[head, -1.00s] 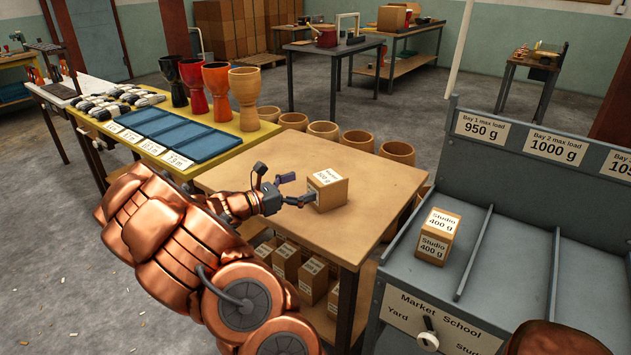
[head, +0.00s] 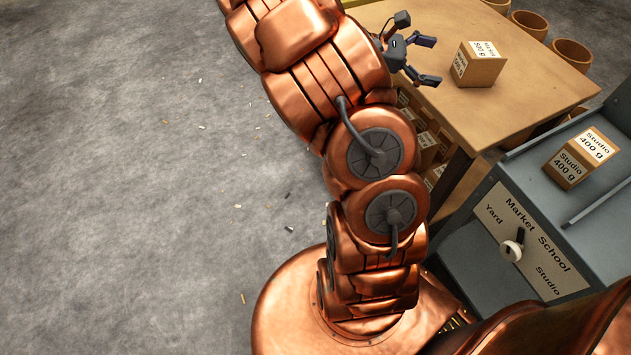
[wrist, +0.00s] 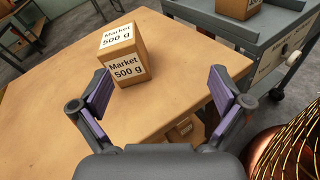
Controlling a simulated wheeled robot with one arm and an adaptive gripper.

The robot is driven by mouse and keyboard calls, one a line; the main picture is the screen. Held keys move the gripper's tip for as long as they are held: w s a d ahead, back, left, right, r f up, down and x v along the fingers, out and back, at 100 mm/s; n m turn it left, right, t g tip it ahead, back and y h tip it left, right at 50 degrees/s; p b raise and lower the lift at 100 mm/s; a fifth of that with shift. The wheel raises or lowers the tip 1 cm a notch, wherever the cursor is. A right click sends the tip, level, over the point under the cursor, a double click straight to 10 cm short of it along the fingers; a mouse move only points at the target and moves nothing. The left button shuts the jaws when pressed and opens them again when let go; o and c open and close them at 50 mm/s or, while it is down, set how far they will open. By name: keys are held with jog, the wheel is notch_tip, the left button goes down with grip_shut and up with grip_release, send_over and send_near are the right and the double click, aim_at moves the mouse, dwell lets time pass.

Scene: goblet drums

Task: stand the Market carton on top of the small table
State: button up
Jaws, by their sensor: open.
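The Market carton (head: 483,70) is a small brown box. It stands upright on the wooden top of the small table (head: 530,100). Its white label reads "Market 500 g" in the wrist view (wrist: 128,60). My gripper (head: 428,60) is open and empty, to the left of the carton in the head view, with a clear gap between them. In the wrist view my gripper (wrist: 160,88) has its two purple-padded fingers spread wide, and the carton stands beyond them, nearer the left finger. The carton's far sides are hidden.
A grey bay unit (head: 540,220) with a dial stands close on the right and holds a Studio 400 g carton (head: 580,158). Several cartons (head: 425,140) sit on a shelf under the tabletop. Wooden drum shells (head: 572,52) stand behind. Open floor lies left.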

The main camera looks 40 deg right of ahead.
jog(key=s+a+f+m+t+y, duration=0.1)
jog(key=s+a+m+t+y, duration=0.1)
jog(key=a, duration=1.1)
jog(key=s+a+f+m+t+y, duration=0.2)
jog(key=a+y, duration=0.4)
jog(key=a, duration=0.8)
jog(key=s+a+f+m+t+y, duration=0.1)
jog(key=s+a+m+t+y, duration=0.2)
jog(key=a, duration=1)
jog(key=s+y, duration=0.1)
jog(key=s, duration=0.1)
jog(key=shift+s+a+f, duration=0.2)
jog(key=shift+s+f, duration=0.15)
notch_tip(320, 180, up, 20)
jog(key=t+p, duration=0.1)
jog(key=p, duration=1.7)
jog(key=shift+f, duration=0.2)
